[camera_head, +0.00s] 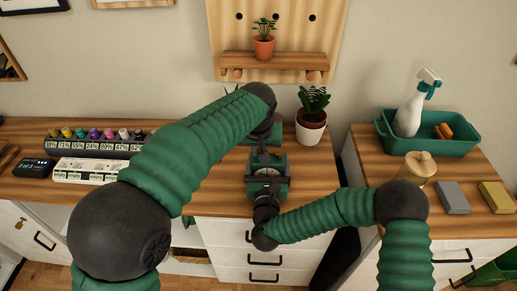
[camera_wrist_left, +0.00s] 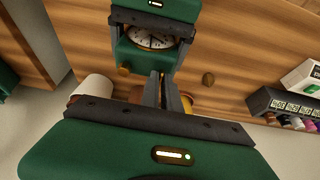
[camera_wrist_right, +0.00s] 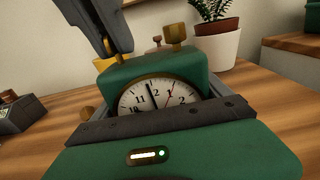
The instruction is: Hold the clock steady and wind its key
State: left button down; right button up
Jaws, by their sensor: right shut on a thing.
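The clock (camera_wrist_right: 158,96) has a green case, a white dial with black hands and a red hand, and a brass knob (camera_wrist_right: 176,34) on top. It stands upright on the desk; the left wrist view shows its dial (camera_wrist_left: 152,38) too. My right gripper (camera_head: 266,192) is shut on the clock's sides from the front. My left gripper (camera_wrist_left: 170,92) reaches over from the left, its fingers pointing down beside the clock's top. Those fingers are close together with a narrow gap; I cannot tell whether anything is between them.
A potted plant (camera_head: 311,122) stands close behind the clock to the right. A row of coloured bottles and percent labels (camera_head: 95,146) and a white box (camera_head: 90,170) lie at left.

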dwell(0.3)
pick_arm(q)
jog(key=shift+n+y, duration=0.4)
jog(key=shift+n, duration=0.4)
jog(key=c, duration=1.6)
grip_release()
jog(key=shift+c, duration=0.2)
jog(key=v, duration=1.2)
